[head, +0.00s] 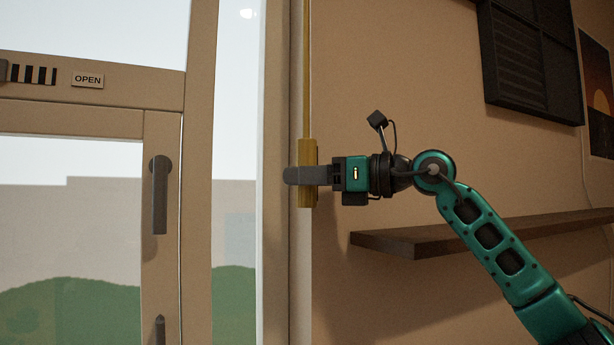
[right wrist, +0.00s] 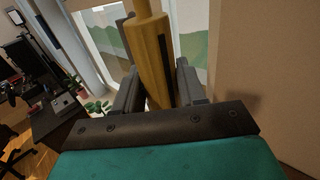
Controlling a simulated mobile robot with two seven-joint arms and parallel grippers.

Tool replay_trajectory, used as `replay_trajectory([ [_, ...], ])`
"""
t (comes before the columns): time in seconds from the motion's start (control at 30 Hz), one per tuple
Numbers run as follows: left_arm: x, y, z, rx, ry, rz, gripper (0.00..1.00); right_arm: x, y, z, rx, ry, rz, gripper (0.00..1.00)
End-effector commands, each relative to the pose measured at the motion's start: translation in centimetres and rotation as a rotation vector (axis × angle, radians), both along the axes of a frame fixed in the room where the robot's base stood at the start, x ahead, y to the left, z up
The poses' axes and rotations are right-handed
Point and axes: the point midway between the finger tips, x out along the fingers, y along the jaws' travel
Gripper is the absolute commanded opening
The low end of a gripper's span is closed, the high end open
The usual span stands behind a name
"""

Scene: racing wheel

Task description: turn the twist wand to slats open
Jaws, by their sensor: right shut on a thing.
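The twist wand (head: 306,70) is a thin yellow-brown rod hanging upright beside the window frame, with a thicker grip (head: 307,200) at its lower end. My right gripper (head: 306,175) is shut on this thick grip, with its fingers reaching across it from the right. In the right wrist view the wand's grip (right wrist: 153,55) stands between the two dark fingers. A dark vertical mark shows on the grip there. The slats are not clearly visible in either view. My left gripper is in neither view.
A dark wall shelf (head: 400,243) runs behind and below my right arm. A window handle (head: 160,195) and an OPEN label (head: 88,80) are on the frame at left. A dark panel (head: 530,60) hangs at upper right. A desk (right wrist: 60,118) shows in the wrist view.

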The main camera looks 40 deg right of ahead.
Motion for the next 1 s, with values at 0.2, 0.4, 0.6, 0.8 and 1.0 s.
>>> replay_trajectory([
  [0.2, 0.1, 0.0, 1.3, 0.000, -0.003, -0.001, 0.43, 0.1, -0.1, 0.3, 0.008, 0.000, 0.165, 0.10],
  [0.4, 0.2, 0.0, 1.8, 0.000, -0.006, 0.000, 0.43, 0.0, -0.1, 0.1, 0.004, -0.004, 0.245, 0.10],
  [0.6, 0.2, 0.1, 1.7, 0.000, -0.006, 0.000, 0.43, 0.0, 0.0, 0.1, 0.004, -0.005, 0.250, 0.10],
  [0.8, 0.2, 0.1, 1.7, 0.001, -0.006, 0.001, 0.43, 0.0, 0.0, 0.1, 0.003, -0.006, 0.249, 0.49],
  [1.0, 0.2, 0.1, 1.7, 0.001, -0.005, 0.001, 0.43, 0.0, 0.0, 0.1, 0.002, -0.005, 0.248, 0.60],
])
